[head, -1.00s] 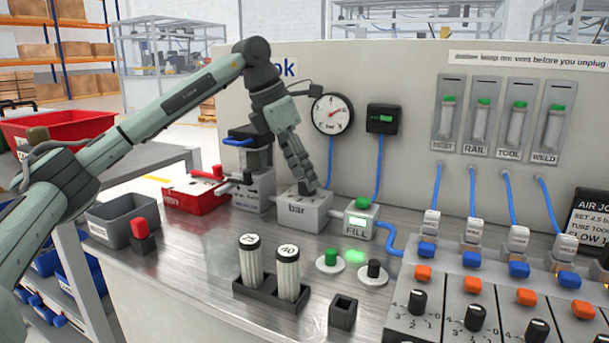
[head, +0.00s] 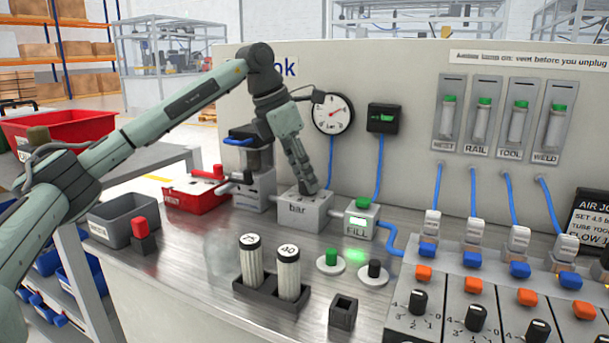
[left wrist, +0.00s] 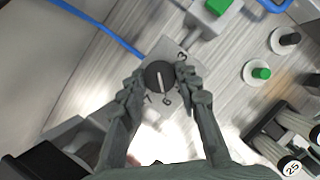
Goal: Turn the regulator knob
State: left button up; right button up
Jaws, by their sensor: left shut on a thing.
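The regulator is a grey box marked "bar" (head: 300,212) on the metal bench. Its dark round knob (left wrist: 159,75) with a pale pointer line shows in the left wrist view, with numbers around it. My left gripper (head: 308,188) comes down on top of the box. In the left wrist view its two fingers (left wrist: 160,82) are shut on the knob from both sides. The knob is largely hidden by the fingers in the head view. A round gauge (head: 332,114) with a red needle is on the panel behind. My right gripper is not in view.
A box marked "FILL" (head: 359,222) with a green button stands right of the regulator. A red box (head: 196,194) is to its left. Two numbered cylinders in a black holder (head: 270,297) stand in front. A sloped panel with several knobs (head: 475,318) is at right.

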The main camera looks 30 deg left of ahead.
pick_arm(q)
jog(key=shift+n, duration=0.3)
jog(key=n+y, duration=0.1)
jog(key=n, duration=0.1)
jog(key=n+t, duration=0.1)
jog(key=n, duration=0.1)
jog(key=shift+s+d+y, duration=0.1)
jog(key=shift+d+y, duration=0.1)
jog(key=shift+y, duration=0.2)
jog(key=shift+d+n+y, duration=0.1)
jog(key=shift+n+y, duration=0.7)
jog(key=shift+n, duration=1.4)
jog(key=o, duration=1.2)
jog(key=shift+c, duration=0.2)
jog(key=v, duration=1.2)
jog(key=shift+d, duration=0.1)
